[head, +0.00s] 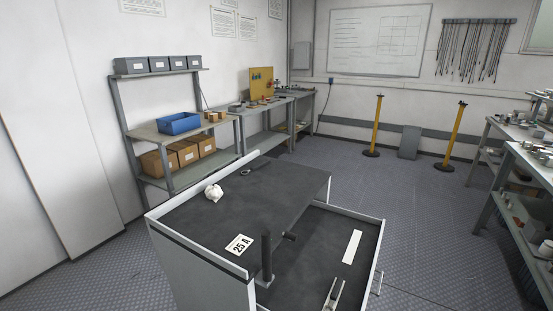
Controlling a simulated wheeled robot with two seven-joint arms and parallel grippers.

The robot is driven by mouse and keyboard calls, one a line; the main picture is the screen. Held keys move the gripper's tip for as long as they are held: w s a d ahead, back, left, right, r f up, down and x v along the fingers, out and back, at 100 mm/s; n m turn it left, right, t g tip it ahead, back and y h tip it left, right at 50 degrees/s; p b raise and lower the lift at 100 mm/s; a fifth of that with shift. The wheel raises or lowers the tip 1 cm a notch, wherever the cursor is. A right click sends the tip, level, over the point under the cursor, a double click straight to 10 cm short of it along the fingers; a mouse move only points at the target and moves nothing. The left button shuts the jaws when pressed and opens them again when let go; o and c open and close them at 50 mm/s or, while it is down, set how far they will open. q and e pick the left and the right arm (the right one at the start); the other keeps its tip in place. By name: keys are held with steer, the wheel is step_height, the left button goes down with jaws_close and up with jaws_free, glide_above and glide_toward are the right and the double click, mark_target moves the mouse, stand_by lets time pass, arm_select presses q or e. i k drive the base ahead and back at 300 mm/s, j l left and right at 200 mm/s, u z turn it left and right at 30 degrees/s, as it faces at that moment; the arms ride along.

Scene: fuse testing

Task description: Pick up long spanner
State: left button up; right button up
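A pale metal forked thing (334,294) lies in the open drawer (376,262) at the bottom of the head view. It is long and narrow and cut off by the lower edge, so I cannot tell for sure that it is the long spanner. A flat white strip (352,247) lies further back in the same drawer. A small dark ring-like part (245,170) sits on the dark worktop (262,200). Neither of my grippers shows.
Shelves with a blue bin (179,124) stand left, a cluttered rack (540,165) right. Floor (425,220) between is clear, with yellow posts (453,136) behind.

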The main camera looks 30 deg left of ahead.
mark_target(264, 164)
steer(key=j+z, duration=0.2)
steer(key=j, duration=0.25)
steer(key=j+z, duration=0.15)
steer(key=j, duration=0.3)
steer(key=j+z, duration=0.2)
steer(key=j, duration=0.2)
steer(key=j+z, duration=0.2)
steer(key=j, duration=0.25)
steer(key=k+j+z, duration=0.15)
steer(key=j, duration=0.25)
steer(key=k+j+z, duration=0.2)
steer(key=j, duration=0.25)
steer(key=j+z, duration=0.2)
steer(key=j, duration=0.2)
steer(key=k+j+z, duration=0.15)
steer(key=j, duration=0.25)
steer(key=j+z, duration=0.15)
steer(key=j, duration=0.25)
steer(key=k+j+z, duration=0.2)
steer(key=j, duration=0.15)
steer(key=j+z, duration=0.15)
steer(key=j, duration=0.25)
steer(key=j+z, duration=0.2)
steer(key=j, duration=0.2)
steer(key=k+j+z, duration=0.15)
steer(key=j, duration=0.2)
